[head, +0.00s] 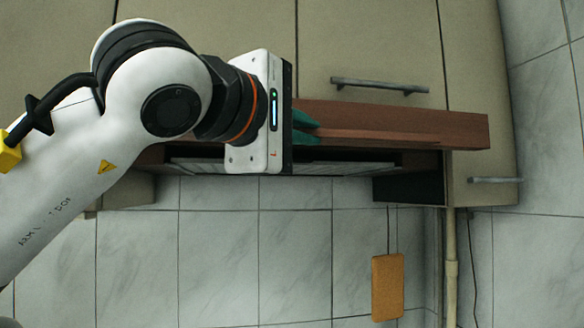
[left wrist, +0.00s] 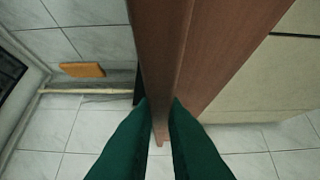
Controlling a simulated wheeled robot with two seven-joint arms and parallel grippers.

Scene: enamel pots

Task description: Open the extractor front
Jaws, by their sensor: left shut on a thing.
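The extractor front (head: 420,125) is a long reddish-brown wooden panel below the beige cabinets. It stands out from the extractor body, whose pale grille (head: 330,166) and dark end (head: 408,188) show beneath it. My left gripper (head: 305,127) has its teal fingers at the panel's edge, left of its middle. In the left wrist view the teal fingers (left wrist: 160,108) lie on either side of the brown panel (left wrist: 165,50), shut on its edge. The arm hides the panel's left part in the head view. My right gripper is out of view.
Beige cabinet doors (head: 375,40) with a bar handle (head: 380,86) are above the panel. A second handle (head: 496,180) is at the right. A cork-coloured board (head: 387,287) hangs on the tiled wall (head: 295,250). A pale pipe (head: 451,265) runs beside it.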

